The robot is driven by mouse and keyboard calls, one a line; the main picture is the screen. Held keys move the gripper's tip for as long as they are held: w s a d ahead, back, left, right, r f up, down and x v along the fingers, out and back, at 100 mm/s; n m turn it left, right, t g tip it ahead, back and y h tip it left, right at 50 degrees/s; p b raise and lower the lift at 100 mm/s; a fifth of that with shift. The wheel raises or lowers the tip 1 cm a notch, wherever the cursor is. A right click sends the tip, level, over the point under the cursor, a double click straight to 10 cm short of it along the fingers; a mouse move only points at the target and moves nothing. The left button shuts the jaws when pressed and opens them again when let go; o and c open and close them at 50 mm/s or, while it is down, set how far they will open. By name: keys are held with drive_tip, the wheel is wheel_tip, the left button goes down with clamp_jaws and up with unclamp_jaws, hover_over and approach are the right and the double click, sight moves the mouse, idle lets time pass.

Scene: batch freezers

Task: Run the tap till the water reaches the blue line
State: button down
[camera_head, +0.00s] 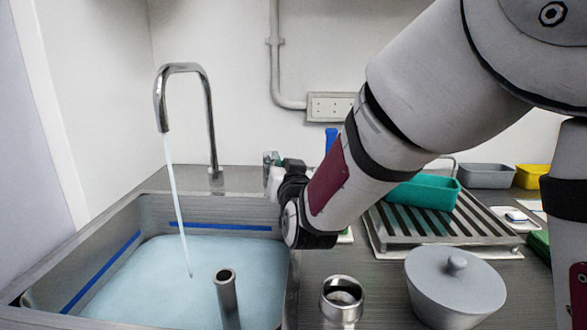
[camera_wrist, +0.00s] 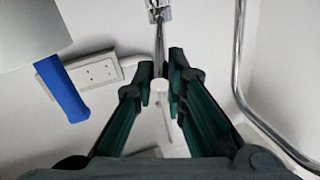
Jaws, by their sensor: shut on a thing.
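The steel sink (camera_head: 45,262) holds pale blue water (camera_head: 150,285). A blue line (camera_head: 220,227) runs along its back wall and left wall. The water surface lies a little below the line, with a narrow strip of bare wall between. The chrome tap (camera_head: 210,125) runs a thin, steady stream (camera_head: 177,195) into the sink. My gripper (camera_head: 278,172) is behind the sink, right of the tap, partly hidden by my wrist. In the wrist view my gripper (camera_wrist: 163,85) is shut on a pale, rod-like handle (camera_wrist: 160,88), apparently the tap's lever.
An upright steel pipe (camera_head: 227,300) stands in the sink. Right of it are a small steel pot (camera_head: 342,300), a grey lidded pot (camera_head: 455,285) and a slatted rack (camera_head: 400,240) with a teal tray (camera_head: 425,192). A blue-handled tool (camera_wrist: 65,90) and a wall socket (camera_wrist: 100,72) are near my gripper.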

drive_tip(key=shift+s+a+m+t+h+p, duration=0.15)
drive_tip(key=shift+a+m+h+p, duration=0.8)
drive_tip(key=shift+a+h, duration=0.45)
drive_tip(key=shift+s+a+m+t+h+p, duration=0.15)
drive_tip(key=shift+a+m+h+p, duration=0.85)
drive_tip(key=shift+h, duration=0.6)
drive_tip(key=shift+a+r, duration=0.1)
drive_tip(key=shift+a, duration=0.05)
drive_tip(key=c, duration=1.6)
unclamp_jaws()
drive_tip(key=s+a, duration=0.1)
drive_tip(key=s, duration=1.1)
drive_tip(key=shift+a, duration=0.1)
